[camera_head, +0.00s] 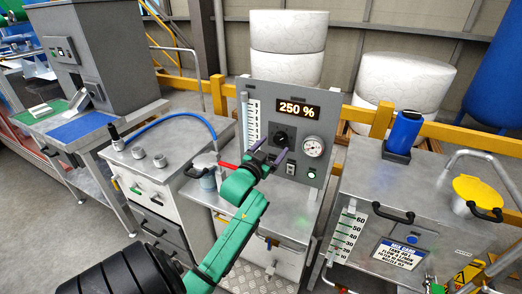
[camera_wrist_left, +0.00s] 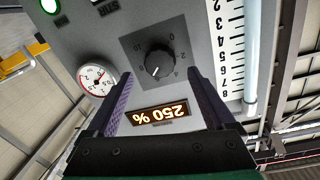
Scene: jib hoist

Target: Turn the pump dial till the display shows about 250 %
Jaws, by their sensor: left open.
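The black pump dial (camera_head: 281,137) sits on the upright grey panel (camera_head: 260,92), below the display (camera_head: 298,108), which reads 250 %. The wrist view shows the dial (camera_wrist_left: 156,63) upside down, with its white mark and a number scale around it, and the display (camera_wrist_left: 160,114) also reading 250 %. My left gripper (camera_head: 268,157) is in front of the panel, just below the dial in the head view. Its two purple fingers (camera_wrist_left: 160,76) are open, on either side of the dial, with clear gaps between them and the knob. My right gripper is out of view.
A round gauge (camera_head: 314,147) is right of the dial, and a lit green button (camera_head: 312,173) is below it. A white vertical scale (camera_head: 253,122) with a tube stands at the panel's left. A blue cylinder (camera_head: 404,132) stands on the right-hand cabinet.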

